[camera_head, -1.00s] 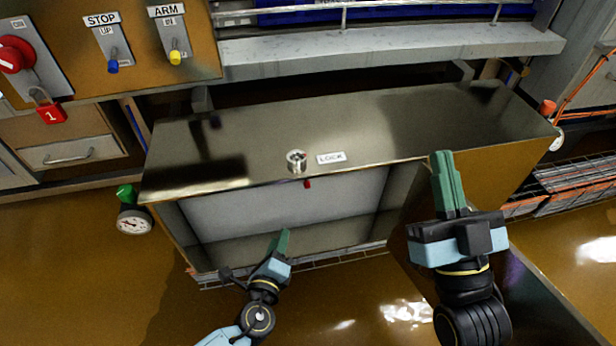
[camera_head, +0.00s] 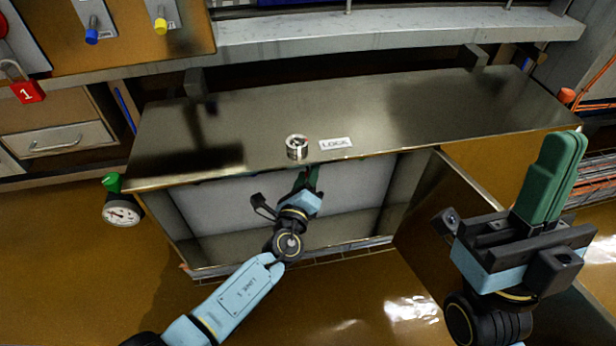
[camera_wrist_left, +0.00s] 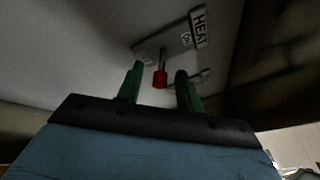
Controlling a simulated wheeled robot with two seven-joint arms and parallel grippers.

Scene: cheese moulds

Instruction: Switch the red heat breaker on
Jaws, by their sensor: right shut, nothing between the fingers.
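The red heat breaker (camera_wrist_left: 160,79) is a small red-tipped lever on a grey plate inside the metal cabinet, next to a HEAT label (camera_wrist_left: 199,27) in the left wrist view. My left gripper (camera_wrist_left: 158,84) is open, with its green fingers apart on either side of the red tip in that view. I cannot tell whether a finger touches it. In the head view the left gripper (camera_head: 309,178) reaches into the cabinet's open front, and the breaker is hidden there. My right gripper (camera_head: 557,170) is shut and empty, at the right front of the cabinet.
The cabinet (camera_head: 250,130) has a lock cylinder (camera_head: 296,147) and LOCK label on top. Its door (camera_head: 440,215) stands open at the right, near my right arm. A gauge (camera_head: 121,211) is at the left. A red padlock (camera_head: 27,92) hangs at upper left.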

